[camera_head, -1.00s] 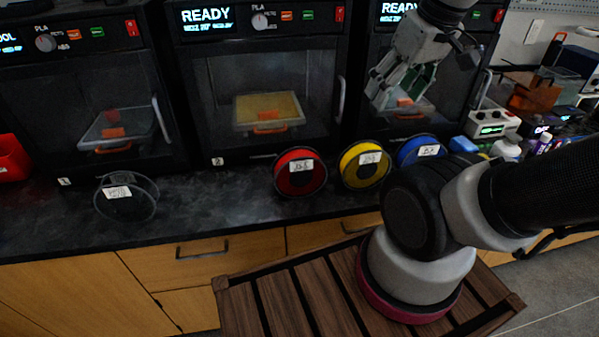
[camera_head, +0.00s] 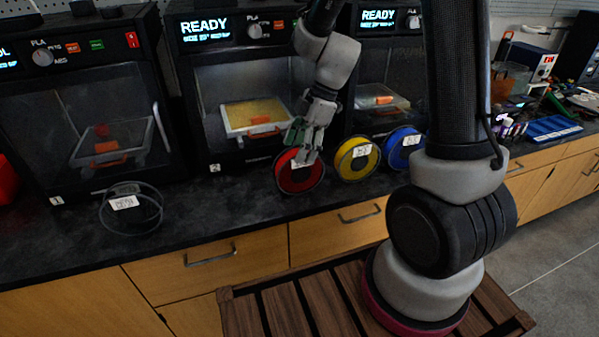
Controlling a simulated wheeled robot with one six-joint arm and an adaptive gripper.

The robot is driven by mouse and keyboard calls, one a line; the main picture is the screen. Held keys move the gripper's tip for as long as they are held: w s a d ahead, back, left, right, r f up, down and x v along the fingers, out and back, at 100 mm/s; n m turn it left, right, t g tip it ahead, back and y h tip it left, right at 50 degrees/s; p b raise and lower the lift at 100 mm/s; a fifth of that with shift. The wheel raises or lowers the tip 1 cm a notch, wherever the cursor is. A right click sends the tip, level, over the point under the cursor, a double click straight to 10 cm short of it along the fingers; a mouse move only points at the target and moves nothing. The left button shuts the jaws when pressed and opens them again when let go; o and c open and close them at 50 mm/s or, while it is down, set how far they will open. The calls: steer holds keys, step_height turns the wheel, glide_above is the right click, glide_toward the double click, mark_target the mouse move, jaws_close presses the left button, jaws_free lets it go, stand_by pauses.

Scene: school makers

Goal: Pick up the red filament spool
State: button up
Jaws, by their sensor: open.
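A yellow spool (camera_head: 345,168) stands close to the right of the red one, with a blue spool (camera_head: 397,158) beyond it. A clear empty spool (camera_head: 146,221) stands at left. The counter (camera_head: 225,205) is bare between the clear and red spools. Printers (camera_head: 215,85) stand behind.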

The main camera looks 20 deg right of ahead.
mark_target(294, 167)
steer(key=x, duration=0.6)
steer(key=shift+s+d+f, duration=0.1)
steer(key=shift+f, duration=0.1)
steer(key=c, duration=1.3)
steer(key=shift+c, duration=0.2)
steer(key=shift+r, duration=0.1)
